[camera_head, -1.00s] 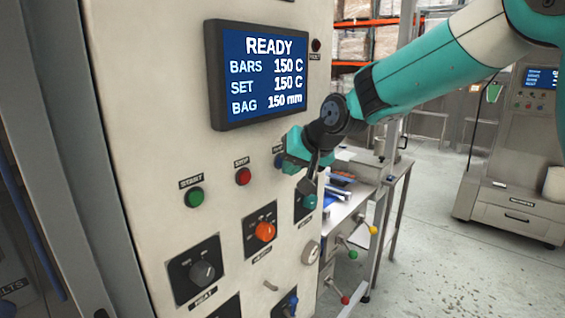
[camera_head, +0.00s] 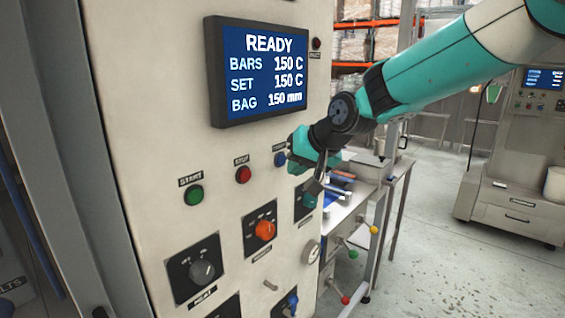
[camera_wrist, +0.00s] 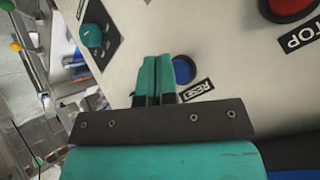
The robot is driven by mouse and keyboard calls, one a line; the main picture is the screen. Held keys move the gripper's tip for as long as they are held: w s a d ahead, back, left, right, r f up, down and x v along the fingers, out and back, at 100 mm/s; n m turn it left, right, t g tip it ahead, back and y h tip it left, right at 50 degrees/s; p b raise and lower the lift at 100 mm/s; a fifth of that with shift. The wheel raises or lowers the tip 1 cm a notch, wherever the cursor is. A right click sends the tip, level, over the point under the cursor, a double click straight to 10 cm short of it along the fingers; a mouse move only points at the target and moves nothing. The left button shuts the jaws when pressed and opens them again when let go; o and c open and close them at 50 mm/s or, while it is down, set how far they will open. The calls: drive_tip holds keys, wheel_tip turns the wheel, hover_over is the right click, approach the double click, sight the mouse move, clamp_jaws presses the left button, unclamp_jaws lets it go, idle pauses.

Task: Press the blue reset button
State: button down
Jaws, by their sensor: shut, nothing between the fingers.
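The blue reset button (camera_head: 280,159) sits on the cream panel, right of the red stop button (camera_head: 242,175). In the wrist view the blue button (camera_wrist: 183,70) is just right of my fingertips, with its RESET label (camera_wrist: 195,91) below it. My gripper (camera_wrist: 155,60) is shut and empty, its teal fingers together and pointing at the panel. In the head view my gripper (camera_head: 291,164) is close to the right of the blue button. I cannot tell whether the fingertips touch the panel, but they are beside the button, not over it.
A green start button (camera_head: 194,195), an orange knob (camera_head: 265,229), a black heat knob (camera_head: 202,271) and a teal knob (camera_head: 309,200) are on the same panel. A READY screen (camera_head: 262,72) is above. A metal bench (camera_head: 352,212) stands right of the panel.

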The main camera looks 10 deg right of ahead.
drive_tip(key=s+d, duration=0.1)
drive_tip(key=s, duration=0.1)
drive_tip(key=s+d+b, duration=0.1)
drive_tip(key=s+d, duration=0.1)
idle(0.5)
idle(0.4)
drive_tip(key=s+a+f+n+g+b, duration=0.1)
drive_tip(key=s+a+f+n+g, duration=0.1)
drive_tip(key=s, duration=0.7)
drive_tip(key=s+a+f+n+g+b, duration=0.1)
drive_tip(key=s+f+n+g+b, duration=0.1)
drive_tip(key=s, duration=0.8)
drive_tip(key=s+a+f+n+g+b, duration=0.1)
drive_tip(key=s+a+f+n+g, duration=0.1)
drive_tip(key=s, duration=0.8)
wheel_tip(320, 180, down, 3)
drive_tip(key=n+g, duration=0.1)
drive_tip(key=n, duration=0.1)
drive_tip(key=shift+a+f+n+g, duration=0.15)
drive_tip(key=shift+a+n+g, duration=0.15)
